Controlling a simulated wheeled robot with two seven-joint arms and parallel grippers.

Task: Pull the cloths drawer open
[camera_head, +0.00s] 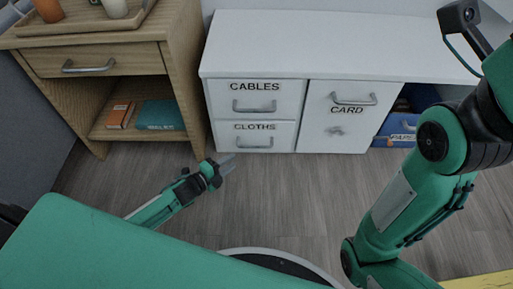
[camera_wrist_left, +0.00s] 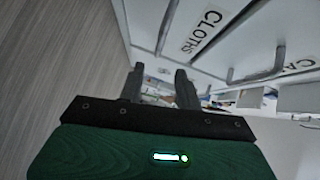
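The cloths drawer (camera_head: 225,141) is the lower left drawer of the white desk in the head view. It looks shut, flush with its neighbours, and has a silver bar handle (camera_head: 254,146). Its CLOTHS label (camera_wrist_left: 201,32) shows tilted at the top of the left wrist view. My left gripper (camera_head: 229,163) is low over the floor, just in front of and left of that handle. Its two dark fingers (camera_wrist_left: 159,86) are spread with nothing seen between them. My right arm rises at the right of the head view; its fingers are not visible.
The cables drawer (camera_head: 222,98) is directly above, and the card door (camera_head: 345,118) is to its right; both look shut. A wooden cabinet (camera_head: 180,75) with a shelf stands at the left. A blue case (camera_head: 398,128) sits under the desk at the right. The floor in front is clear.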

